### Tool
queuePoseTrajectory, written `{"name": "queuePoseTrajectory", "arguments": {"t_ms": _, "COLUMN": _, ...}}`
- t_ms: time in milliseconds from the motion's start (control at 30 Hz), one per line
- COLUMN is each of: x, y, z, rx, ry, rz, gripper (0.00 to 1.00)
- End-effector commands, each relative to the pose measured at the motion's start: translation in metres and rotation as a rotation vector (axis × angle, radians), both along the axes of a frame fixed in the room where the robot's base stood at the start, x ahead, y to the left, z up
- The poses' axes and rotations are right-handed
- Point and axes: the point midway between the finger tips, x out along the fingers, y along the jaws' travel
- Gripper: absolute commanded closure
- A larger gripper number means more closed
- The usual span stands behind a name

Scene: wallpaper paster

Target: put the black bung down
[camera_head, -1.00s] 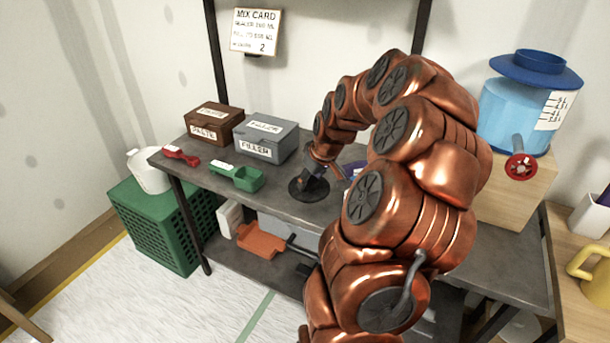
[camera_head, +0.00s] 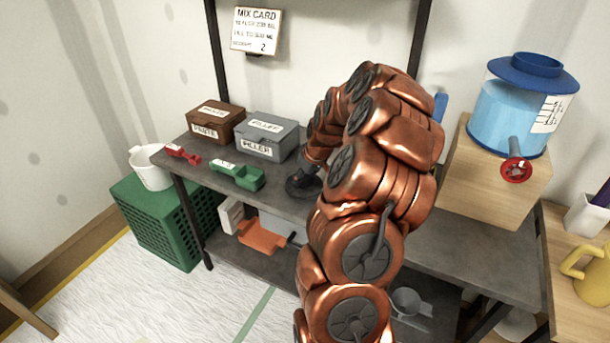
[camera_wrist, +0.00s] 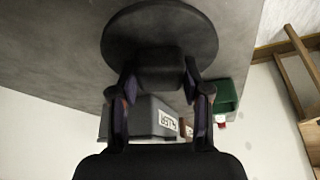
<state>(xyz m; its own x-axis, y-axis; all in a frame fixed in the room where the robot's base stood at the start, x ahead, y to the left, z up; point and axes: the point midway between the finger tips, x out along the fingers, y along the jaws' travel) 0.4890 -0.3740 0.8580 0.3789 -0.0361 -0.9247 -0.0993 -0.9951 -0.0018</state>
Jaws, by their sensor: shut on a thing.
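The black bung is a flat round disc with a block-like grip, and in the head view (camera_head: 298,188) it is low over the grey bench top (camera_head: 385,228), partly hidden by my arm. In the wrist view the bung (camera_wrist: 160,28) shows its disc beyond the fingers, with the grip between them. My gripper (camera_wrist: 161,84) is shut on that grip; in the head view the gripper (camera_head: 312,172) is partly hidden. I cannot tell whether the disc touches the bench.
A red tool (camera_head: 182,154) lies at the bench's left end. A blue tank (camera_head: 510,112) stands on a wooden block (camera_head: 490,185) at right.

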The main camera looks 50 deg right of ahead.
Motion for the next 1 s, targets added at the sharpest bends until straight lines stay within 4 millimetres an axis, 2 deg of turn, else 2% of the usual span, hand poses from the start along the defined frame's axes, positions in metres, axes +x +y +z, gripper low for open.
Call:
{"name": "queuePoseTrajectory", "arguments": {"t_ms": 300, "x": 0.0004, "y": -0.0006, "z": -0.0039, "rx": -0.002, "ry": -0.002, "rz": -0.001, "gripper": 0.95}}
{"name": "queuePoseTrajectory", "arguments": {"t_ms": 333, "x": 0.0004, "y": -0.0006, "z": -0.0032, "rx": -0.002, "ry": -0.002, "rz": -0.001, "gripper": 0.51}}
{"name": "queuePoseTrajectory", "arguments": {"t_ms": 567, "x": 0.0004, "y": -0.0006, "z": -0.0025, "rx": -0.002, "ry": -0.002, "rz": -0.001, "gripper": 0.28}}
{"name": "queuePoseTrajectory", "arguments": {"t_ms": 1000, "x": -0.0002, "y": -0.0008, "z": 0.003, "rx": -0.002, "ry": -0.003, "rz": -0.001, "gripper": 0.28}}
